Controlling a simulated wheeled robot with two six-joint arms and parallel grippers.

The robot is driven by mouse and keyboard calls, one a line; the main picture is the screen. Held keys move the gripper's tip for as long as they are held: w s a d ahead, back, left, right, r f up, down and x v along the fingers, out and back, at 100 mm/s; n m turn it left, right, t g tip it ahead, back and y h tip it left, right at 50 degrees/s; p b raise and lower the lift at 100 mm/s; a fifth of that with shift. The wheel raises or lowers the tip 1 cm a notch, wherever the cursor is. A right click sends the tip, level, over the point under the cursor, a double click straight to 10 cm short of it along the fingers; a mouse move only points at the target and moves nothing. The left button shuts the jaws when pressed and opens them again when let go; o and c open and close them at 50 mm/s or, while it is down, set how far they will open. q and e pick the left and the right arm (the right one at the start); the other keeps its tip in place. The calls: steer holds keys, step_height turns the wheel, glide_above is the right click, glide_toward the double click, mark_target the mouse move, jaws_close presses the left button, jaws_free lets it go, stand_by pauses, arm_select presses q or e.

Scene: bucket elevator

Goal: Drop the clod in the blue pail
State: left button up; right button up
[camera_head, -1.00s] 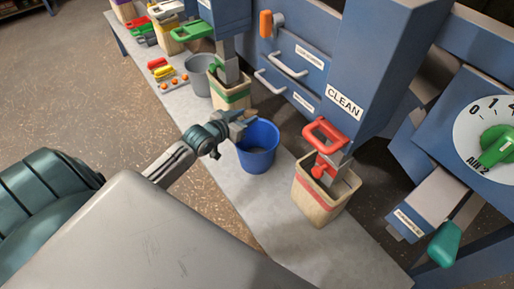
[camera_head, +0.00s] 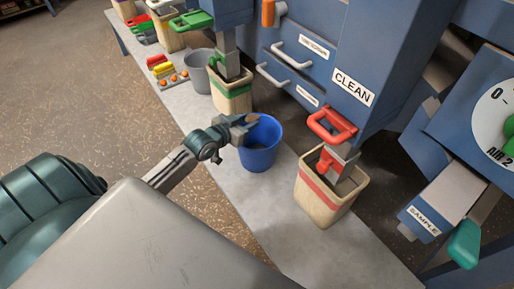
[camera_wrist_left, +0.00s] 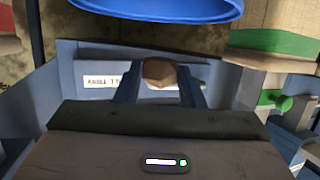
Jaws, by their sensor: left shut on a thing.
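The blue pail (camera_head: 259,152) stands on the grey bench, open side up; its rim also shows at the top of the left wrist view (camera_wrist_left: 160,8). My left gripper (camera_head: 243,122) is at the pail's left rim in the head view. It is shut on the brown clod (camera_wrist_left: 160,72), which shows between the two fingers in the left wrist view. In the head view the clod is small and hard to tell from the fingertips. Whether it is over the pail's opening is not clear. My right gripper is not in view.
A red-striped bin (camera_head: 325,190) stands right of the pail under a red handle (camera_head: 332,125). A green-striped bin (camera_head: 232,95) and a grey bucket (camera_head: 198,72) stand behind. A blue machine with drawers (camera_head: 300,60) rises behind the bench (camera_head: 240,195).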

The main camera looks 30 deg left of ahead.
arm_select(q)
steer(key=shift+f, duration=0.15)
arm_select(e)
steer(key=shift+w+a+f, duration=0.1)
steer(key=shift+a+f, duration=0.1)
arm_select(q)
steer(key=o, duration=1.1)
steer(key=shift+c, duration=0.2)
steer(key=p+v, duration=0.2)
steer(key=v, duration=0.3)
steer(key=shift+s+r, duration=0.25)
steer(key=shift+s, duration=0.1)
steer(key=shift+p+v, duration=1.7)
steer(key=shift+v, duration=0.85)
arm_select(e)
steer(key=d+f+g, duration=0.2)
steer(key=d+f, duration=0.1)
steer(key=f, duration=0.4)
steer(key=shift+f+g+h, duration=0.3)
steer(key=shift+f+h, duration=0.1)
